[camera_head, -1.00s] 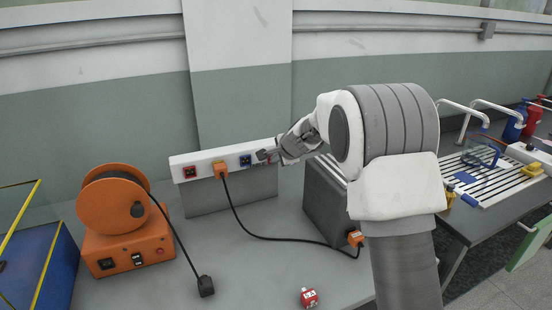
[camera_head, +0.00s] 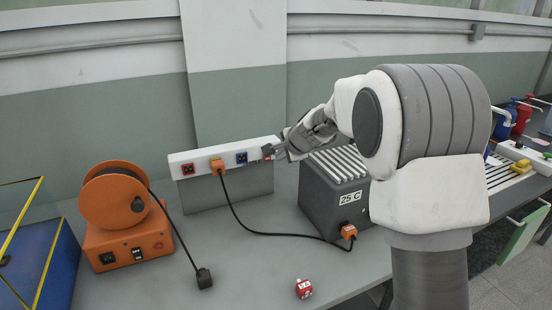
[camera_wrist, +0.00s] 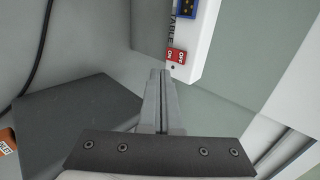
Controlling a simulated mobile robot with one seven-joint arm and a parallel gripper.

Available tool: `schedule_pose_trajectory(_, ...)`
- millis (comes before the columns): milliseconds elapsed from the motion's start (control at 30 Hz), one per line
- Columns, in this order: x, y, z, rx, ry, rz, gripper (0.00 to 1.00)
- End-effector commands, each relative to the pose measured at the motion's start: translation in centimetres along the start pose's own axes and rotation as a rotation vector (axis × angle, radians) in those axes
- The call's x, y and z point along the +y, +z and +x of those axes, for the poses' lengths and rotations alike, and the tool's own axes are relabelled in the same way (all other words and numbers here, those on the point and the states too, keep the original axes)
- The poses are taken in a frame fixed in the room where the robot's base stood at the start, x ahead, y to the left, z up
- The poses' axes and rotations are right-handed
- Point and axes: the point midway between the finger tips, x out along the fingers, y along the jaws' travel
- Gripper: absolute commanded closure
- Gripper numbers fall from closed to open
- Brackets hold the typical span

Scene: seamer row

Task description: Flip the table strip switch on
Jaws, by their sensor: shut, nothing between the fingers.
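The white table strip (camera_head: 203,159) is mounted upright above the back of the grey table. Its red switch (camera_wrist: 176,56), marked ON and OFF, sits at the strip's right end, by the word TABLE in the wrist view. Which side of the switch is pressed in, I cannot tell. My gripper (camera_head: 273,153) is at the strip's right end. In the wrist view my gripper (camera_wrist: 158,73) is shut and empty, its fingertips just below and left of the switch. Whether they touch it is unclear.
An orange plug (camera_head: 217,165) sits in the strip, its black cable running to a grey box (camera_head: 335,200) marked 25 C. An orange cable reel (camera_head: 128,215) stands left. A loose black plug (camera_head: 204,278) and a small red-and-white item (camera_head: 304,288) lie in front.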

Motion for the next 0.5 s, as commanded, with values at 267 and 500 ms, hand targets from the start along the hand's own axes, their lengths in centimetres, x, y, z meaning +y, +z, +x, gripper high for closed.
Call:
schedule_pose_trajectory(267,-0.4,-0.1,-4.4,0.001,0.000,0.001,1.00)
schedule_pose_trajectory(500,-0.4,-0.1,-5.3,0.001,0.001,0.001,1.00)
